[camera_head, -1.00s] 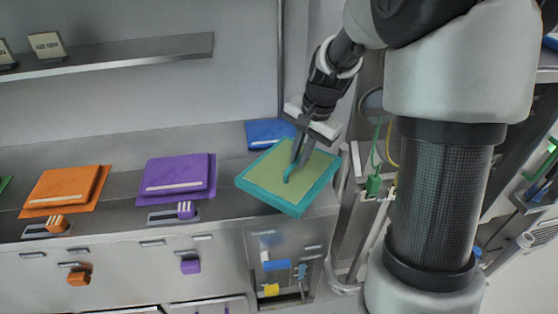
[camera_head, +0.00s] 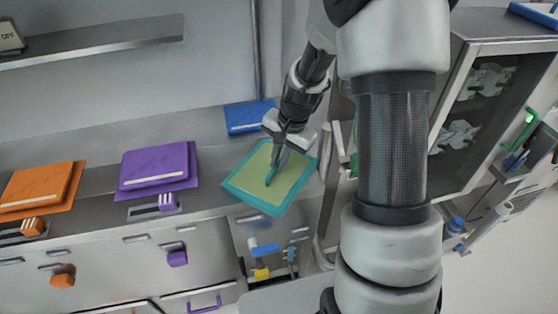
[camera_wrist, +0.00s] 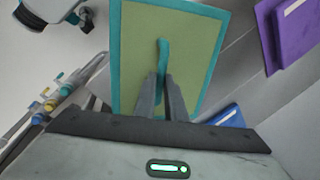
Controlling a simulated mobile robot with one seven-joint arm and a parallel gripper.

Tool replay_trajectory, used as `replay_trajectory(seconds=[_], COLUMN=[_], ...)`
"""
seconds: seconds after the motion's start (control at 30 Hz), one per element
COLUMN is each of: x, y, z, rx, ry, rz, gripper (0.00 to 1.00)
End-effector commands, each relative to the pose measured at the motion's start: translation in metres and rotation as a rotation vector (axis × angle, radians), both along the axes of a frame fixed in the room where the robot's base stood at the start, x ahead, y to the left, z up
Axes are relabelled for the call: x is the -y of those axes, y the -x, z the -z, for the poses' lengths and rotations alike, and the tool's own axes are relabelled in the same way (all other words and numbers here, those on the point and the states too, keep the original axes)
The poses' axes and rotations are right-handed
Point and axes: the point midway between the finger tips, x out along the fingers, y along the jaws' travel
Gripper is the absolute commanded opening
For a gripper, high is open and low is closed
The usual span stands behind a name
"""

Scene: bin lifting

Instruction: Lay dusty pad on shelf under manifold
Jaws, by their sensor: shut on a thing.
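The pad (camera_head: 258,168) is a flat square with a dull yellow-green face, a teal border and a teal handle in its middle. My gripper (camera_head: 272,172) is shut on that handle, and it holds the pad tilted over the right end of the grey counter. In the wrist view the pad (camera_wrist: 190,50) fills the upper middle, with the two fingers of my gripper (camera_wrist: 162,82) closed on its handle. Under the counter edge there is an open recess (camera_head: 270,240) with small blue and yellow valve parts, perhaps the manifold. The shelf under it is not clear to see.
Purple (camera_head: 158,165), orange (camera_head: 40,188) and blue (camera_head: 248,115) pads lie on the counter (camera_head: 212,190). Drawers with coloured handles are below. A wall shelf (camera_head: 110,42) is at upper left. A glass-fronted cabinet (camera_head: 480,95) stands at right, with a pale upright frame (camera_head: 330,190) near the gripper.

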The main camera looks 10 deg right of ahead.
Motion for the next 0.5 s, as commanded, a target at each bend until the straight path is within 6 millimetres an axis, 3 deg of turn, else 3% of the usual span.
replay_trajectory(seconds=[0.23, 0.27, 0.33, 0.5], x=[-0.0002, -0.0001, -0.0002, -0.0001], y=[-0.0003, 0.0, 0.0, 0.0], z=[0.0018, 0.0008, 0.0006, 0.0005], rx=[0.001, 0.0, 0.0, 0.0], ry=[0.0, 0.0, 0.0, 0.0], rz=[0.0, 0.0, 0.0, 0.0], gripper=[0.0, 0.15, 0.27, 0.29])
